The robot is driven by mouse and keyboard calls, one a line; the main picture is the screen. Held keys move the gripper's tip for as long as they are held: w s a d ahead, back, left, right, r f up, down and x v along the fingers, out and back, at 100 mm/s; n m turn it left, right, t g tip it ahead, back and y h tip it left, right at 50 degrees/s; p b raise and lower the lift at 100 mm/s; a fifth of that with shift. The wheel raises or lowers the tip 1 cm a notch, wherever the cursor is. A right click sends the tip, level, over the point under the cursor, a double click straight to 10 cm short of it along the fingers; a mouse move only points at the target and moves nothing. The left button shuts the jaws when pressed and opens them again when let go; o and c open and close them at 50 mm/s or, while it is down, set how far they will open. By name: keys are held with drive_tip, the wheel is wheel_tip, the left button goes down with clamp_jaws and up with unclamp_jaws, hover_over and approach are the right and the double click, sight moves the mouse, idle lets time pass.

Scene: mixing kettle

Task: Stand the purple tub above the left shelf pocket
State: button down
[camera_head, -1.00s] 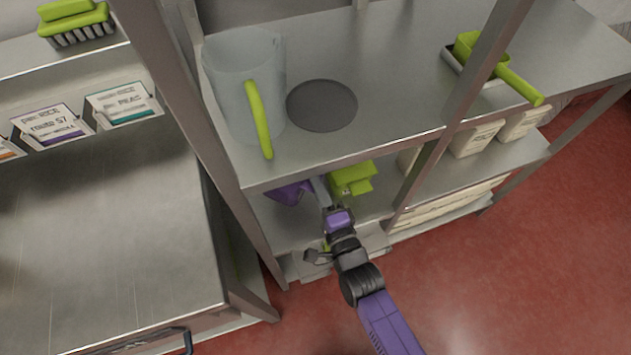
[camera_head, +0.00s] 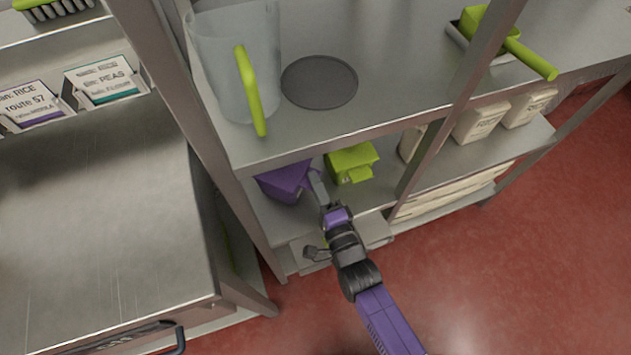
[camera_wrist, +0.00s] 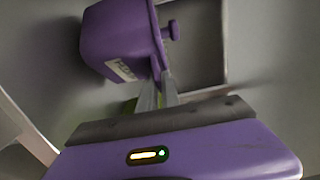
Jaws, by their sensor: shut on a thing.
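The purple tub (camera_head: 285,181) is under the upper shelf at its left end, partly hidden by the shelf's front edge. My gripper (camera_head: 318,184) reaches in from the front and is shut on the tub at its right side. In the wrist view the tub (camera_wrist: 118,40) is tilted in the picture, with a pale label and a small knob, and the gripper's fingers (camera_wrist: 158,88) meet its rim. A dark-edged rectangular pocket (camera_wrist: 192,45) shows behind and right of the tub. I cannot tell whether the tub touches the shelf below.
A green tub (camera_head: 350,163) stands close to the right of my gripper. A clear jug (camera_head: 225,60) with a green handle and a dark disc (camera_head: 320,82) are on the upper shelf. Metal posts (camera_head: 440,125) and a steel counter (camera_head: 95,235) flank the space.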

drive_tip(key=shift+f+b, duration=0.5)
drive_tip(key=shift+b, duration=0.15)
drive_tip(key=c, duration=1.5)
unclamp_jaws()
drive_tip(key=shift+f, duration=0.2)
drive_tip(key=v, duration=0.8)
drive_tip(key=s+d+r+n+h+p, duration=0.2)
drive_tip(key=s+d+r+n, duration=0.3)
drive_tip(key=s+r, duration=0.3)
drive_tip(key=s+d+r+n+g+h+p, duration=0.1)
drive_tip(key=s+d+r+n+p, duration=0.2)
drive_tip(key=s+r, duration=0.5)
drive_tip(key=s+d+r+n+g+h+p, duration=0.1)
drive_tip(key=s+d+r+n+h+p, duration=0.1)
drive_tip(key=s+d+r+n, duration=0.4)
drive_tip(key=s+r, duration=0.3)
drive_tip(key=s, duration=0.2)
drive_tip(key=shift+s+d+n+h, duration=0.2)
drive_tip(key=shift+d+n+h, duration=0.1)
